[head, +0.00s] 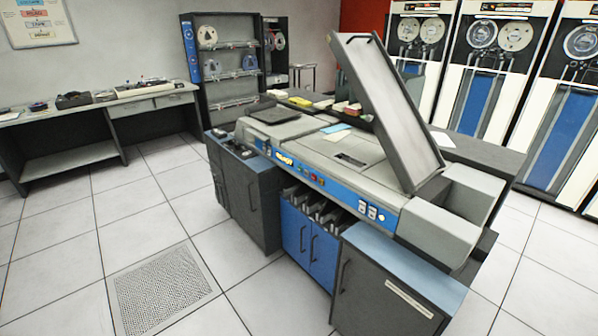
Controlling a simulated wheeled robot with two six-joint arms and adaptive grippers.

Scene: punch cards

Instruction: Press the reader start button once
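The card reader (330,150) is a large grey and blue machine in the middle of the head view. A blue control strip (342,194) runs along its front edge. A lit yellow indicator (284,158) and a few small coloured buttons (312,177) sit on the strip's left half. Two pale switches (372,212) sit near its right end. The labels are too small to tell which one is the start button. A tall grey cover (392,110) stands raised and tilted at the reader's right. Neither of my grippers is in view.
A desk (100,105) stands against the left wall, with a tape rack (222,60) behind the reader. Tape cabinets (490,70) line the right. Open tiled floor (130,230) lies to the left, with a perforated tile (163,290) in front.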

